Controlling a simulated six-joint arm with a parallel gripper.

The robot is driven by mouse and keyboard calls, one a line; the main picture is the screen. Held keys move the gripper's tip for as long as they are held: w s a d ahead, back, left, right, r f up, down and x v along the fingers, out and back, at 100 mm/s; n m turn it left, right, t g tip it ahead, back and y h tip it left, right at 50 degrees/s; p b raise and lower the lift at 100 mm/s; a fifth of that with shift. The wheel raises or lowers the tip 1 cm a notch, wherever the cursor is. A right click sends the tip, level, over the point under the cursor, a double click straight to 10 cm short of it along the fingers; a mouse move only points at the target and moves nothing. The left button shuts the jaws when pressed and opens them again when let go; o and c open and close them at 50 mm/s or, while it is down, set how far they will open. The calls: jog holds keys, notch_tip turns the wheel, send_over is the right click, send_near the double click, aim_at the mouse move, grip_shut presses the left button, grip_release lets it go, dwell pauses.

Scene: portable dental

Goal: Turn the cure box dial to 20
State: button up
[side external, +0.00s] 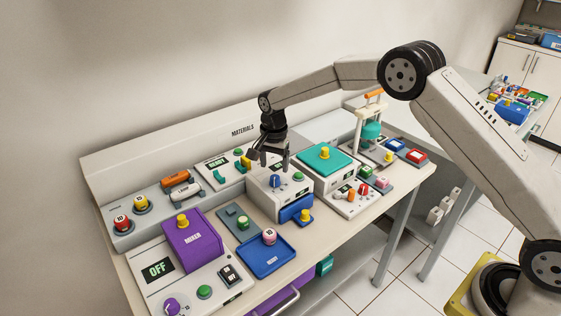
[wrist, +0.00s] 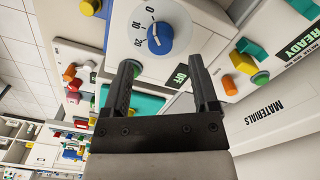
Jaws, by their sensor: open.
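The cure box is a white box (side external: 268,202) in the middle of the bench in the side view. Its blue dial (side external: 275,181) is on its top face, left of a green button (side external: 298,177). In the wrist view the blue dial (wrist: 160,38) is beside the marks 0, 10 and 20. It has a white pointer line, whose exact reading I cannot tell. An OFF display (wrist: 181,76) is close by. My gripper (wrist: 162,62) is open and empty, its fingers apart. The dial shows just past and between the fingertips. In the side view my gripper (side external: 270,157) is above the box.
A teal-lidded box (side external: 322,160) stands close on the right. A purple mixer (side external: 190,239) and a blue tray (side external: 266,258) are in front left. A READY unit (side external: 220,167) is behind left. A white stand with a teal part (side external: 371,130) rises at the back right.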

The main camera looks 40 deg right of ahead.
aim_at(275, 177)
jog(key=shift+f, duration=2.45)
grip_shut()
